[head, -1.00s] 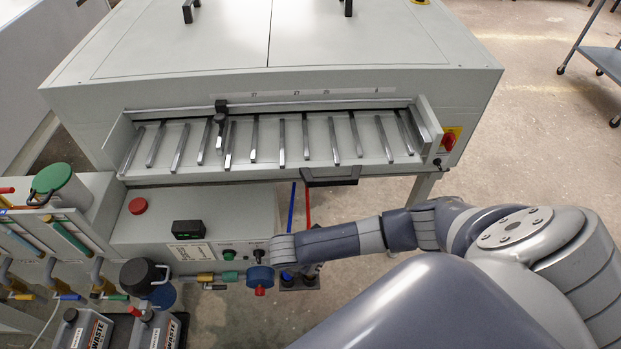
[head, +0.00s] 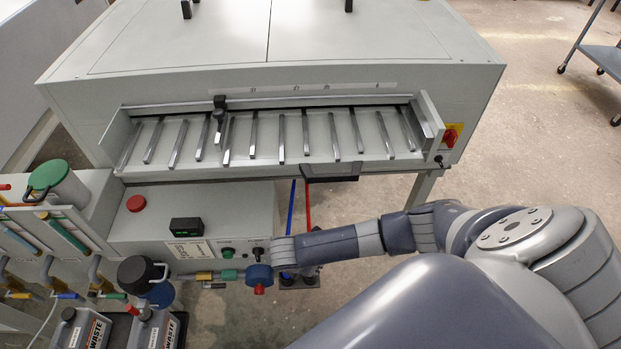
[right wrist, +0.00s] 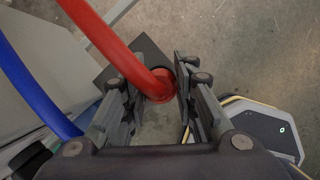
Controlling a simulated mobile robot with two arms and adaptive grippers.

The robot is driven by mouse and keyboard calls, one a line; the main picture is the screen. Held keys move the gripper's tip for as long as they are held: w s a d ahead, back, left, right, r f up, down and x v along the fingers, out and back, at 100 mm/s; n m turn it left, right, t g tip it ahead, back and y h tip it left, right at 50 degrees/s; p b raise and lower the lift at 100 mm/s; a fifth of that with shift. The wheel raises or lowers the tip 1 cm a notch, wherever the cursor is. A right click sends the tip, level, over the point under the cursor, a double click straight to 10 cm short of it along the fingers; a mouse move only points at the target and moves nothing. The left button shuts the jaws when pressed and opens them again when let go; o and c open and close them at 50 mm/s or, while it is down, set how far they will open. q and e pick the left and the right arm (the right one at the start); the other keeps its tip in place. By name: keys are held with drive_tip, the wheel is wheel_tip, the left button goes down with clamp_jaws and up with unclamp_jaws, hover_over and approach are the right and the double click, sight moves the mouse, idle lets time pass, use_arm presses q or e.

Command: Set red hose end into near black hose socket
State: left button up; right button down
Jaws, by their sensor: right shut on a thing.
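The red hose (right wrist: 108,42) comes in from the upper left in the right wrist view. Its red hose end (right wrist: 160,92) is between the two fingers of my right gripper (right wrist: 157,96), which is shut on it. A black square socket block (right wrist: 149,48) lies just behind the hose end. I cannot tell whether the end is inside the socket or only above it. In the head view the red hose (head: 308,208) hangs below the machine, and my right wrist hides its lower end. My left gripper is not in view.
A blue hose (right wrist: 32,95) runs left of the red one; it also shows in the head view (head: 292,208). A round blue valve knob (head: 259,274) is close beside my right wrist. Waste canisters (head: 152,330) stand at lower left.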

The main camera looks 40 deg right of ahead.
drive_tip(key=shift+f, duration=0.1)
drive_tip(key=c, duration=1.2)
unclamp_jaws()
drive_tip(key=shift+o, duration=0.2)
drive_tip(key=o, duration=0.6)
wheel_tip(320, 180, up, 6)
drive_tip(key=p, duration=0.7)
